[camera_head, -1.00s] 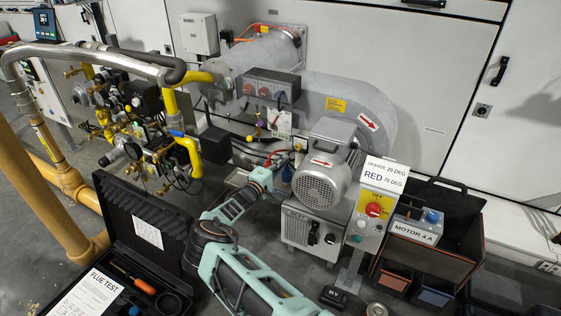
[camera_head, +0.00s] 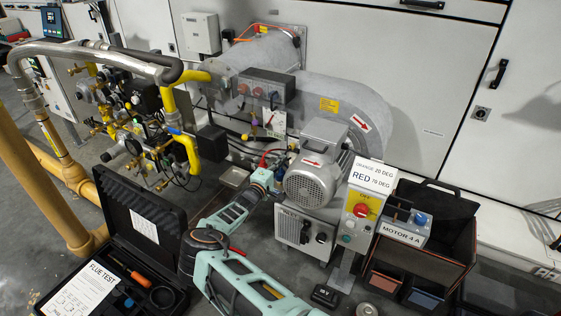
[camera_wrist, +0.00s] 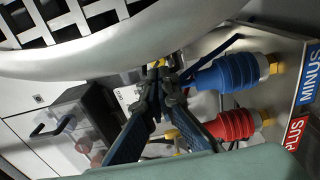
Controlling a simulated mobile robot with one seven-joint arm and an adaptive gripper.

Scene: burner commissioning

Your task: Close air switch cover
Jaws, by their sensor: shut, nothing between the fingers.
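In the wrist view, my gripper (camera_wrist: 163,82) is shut and empty, its dark fingertips together beside a blue ribbed connector (camera_wrist: 232,72). A red ribbed connector (camera_wrist: 230,125) is just below. Both have brass ends on a metal plate marked MINUS (camera_wrist: 309,78) and PLUS (camera_wrist: 295,133). I cannot clearly make out the air switch cover; small pale parts behind the fingertips are partly hidden. In the head view my gripper's wrist (camera_head: 263,179) reaches to the left side of the grey burner motor (camera_head: 315,178); the fingertips are too small to tell there.
The motor's grille (camera_wrist: 75,20) is close above the fingers. Yellow gas pipework (camera_head: 185,150) stands on the left. An open black FLUE TEST case (camera_head: 140,225) lies front left. The control box (camera_head: 358,210) and an open tool bin (camera_head: 430,245) stand on the right.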

